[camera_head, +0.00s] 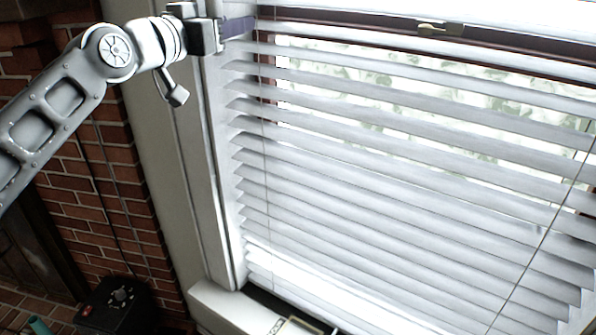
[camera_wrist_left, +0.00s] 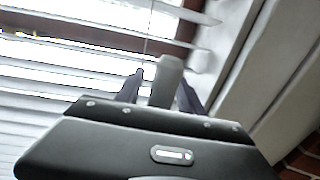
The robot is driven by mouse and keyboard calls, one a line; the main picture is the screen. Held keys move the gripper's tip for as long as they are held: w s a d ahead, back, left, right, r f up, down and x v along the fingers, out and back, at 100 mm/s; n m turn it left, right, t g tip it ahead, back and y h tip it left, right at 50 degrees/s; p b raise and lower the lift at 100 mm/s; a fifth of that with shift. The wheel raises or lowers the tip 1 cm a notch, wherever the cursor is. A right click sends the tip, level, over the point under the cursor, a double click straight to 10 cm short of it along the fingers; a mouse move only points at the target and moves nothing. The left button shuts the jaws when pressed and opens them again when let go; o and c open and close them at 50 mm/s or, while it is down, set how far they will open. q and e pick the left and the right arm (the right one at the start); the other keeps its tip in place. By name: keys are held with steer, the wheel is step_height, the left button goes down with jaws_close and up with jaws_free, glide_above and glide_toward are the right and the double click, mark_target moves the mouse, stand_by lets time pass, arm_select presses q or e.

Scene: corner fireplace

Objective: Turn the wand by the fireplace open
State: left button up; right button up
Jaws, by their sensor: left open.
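The white slatted blind (camera_head: 390,190) hangs in front of the window, its slats tilted with gaps that show the bright outside. My left gripper (camera_head: 240,27) is at the blind's upper left edge, beside the window frame. In the left wrist view, a pale grey rod (camera_wrist_left: 167,80), seemingly the wand, stands between the two dark open fingers (camera_wrist_left: 160,88). I cannot tell whether either finger touches it. I cannot make out the wand in the head view. My right gripper is not in view.
The pale window frame (camera_head: 212,170) runs down left of the blind, with a brick wall (camera_head: 125,180) beyond it. Thin cords (camera_head: 540,240) hang across the slats. A brass latch (camera_head: 440,28) sits on the upper window rail. A black box (camera_head: 118,305) stands low at left.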

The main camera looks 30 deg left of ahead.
arm_select(q)
steer(key=shift+a+f+n+g+y+b, duration=0.15)
steer(key=shift+a+n+y+b, duration=0.15)
steer(key=shift+n+y, duration=0.65)
steer(key=shift+a+n+g+y+b, duration=0.2)
steer(key=shift+n+y, duration=0.25)
steer(key=shift+y, duration=0.9)
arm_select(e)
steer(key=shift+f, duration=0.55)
arm_select(q)
steer(key=shift+a+n+y+b, duration=0.1)
steer(key=shift+n+y+b, duration=0.2)
steer(key=shift+n+y, duration=0.15)
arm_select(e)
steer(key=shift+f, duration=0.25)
